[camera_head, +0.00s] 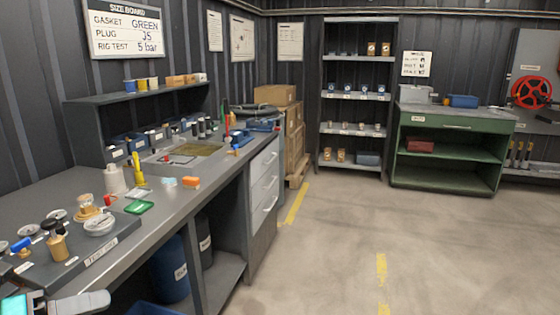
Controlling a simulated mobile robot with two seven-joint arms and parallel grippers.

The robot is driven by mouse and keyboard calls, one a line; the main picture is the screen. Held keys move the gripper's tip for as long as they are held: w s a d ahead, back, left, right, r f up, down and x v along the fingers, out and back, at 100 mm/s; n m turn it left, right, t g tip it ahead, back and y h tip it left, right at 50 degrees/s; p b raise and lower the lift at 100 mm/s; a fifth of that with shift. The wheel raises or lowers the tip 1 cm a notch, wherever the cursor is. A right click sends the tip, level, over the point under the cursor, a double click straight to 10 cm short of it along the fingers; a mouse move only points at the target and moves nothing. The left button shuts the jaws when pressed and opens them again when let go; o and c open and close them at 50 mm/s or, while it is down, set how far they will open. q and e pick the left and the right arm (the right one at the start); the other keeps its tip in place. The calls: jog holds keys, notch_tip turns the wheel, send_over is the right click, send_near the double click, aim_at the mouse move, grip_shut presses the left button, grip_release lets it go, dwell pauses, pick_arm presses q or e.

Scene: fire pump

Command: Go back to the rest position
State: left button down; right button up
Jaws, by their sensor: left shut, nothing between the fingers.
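My left gripper (84,302) shows at the bottom left corner, low over the front edge of the grey workbench (200,187). Its fingers are together with nothing held, and most of the arm behind it is cut off by the frame. It is close to the test rig plate (82,266) with gauges and a brass-coloured fitting, and looks apart from them. My right gripper does not show.
Open concrete floor (340,255) lies to the right. A shelf rack (358,58) and green cabinet (450,122) stand at the back.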

pick_arm(q)
jog(key=s+d+f+n+t+y, duration=0.15)
jog(key=f+n+y, duration=0.25)
jog(key=f+n, duration=0.55)
jog(key=s+a+f+n+t+y, duration=0.15)
jog(key=f+n+t+y, duration=0.35)
jog(key=n, duration=0.7)
jog(key=s+d+f+n+g+y+p, duration=0.1)
jog(key=s+d+f+n+g, duration=0.5)
jog(key=d+f+n, duration=0.4)
jog(key=shift+s+d+f+n, duration=0.4)
jog(key=shift+s+d+n, duration=0.05)
jog(key=shift+s+d, duration=0.45)
jog(key=shift+a, duration=0.1)
dwell(0.9)
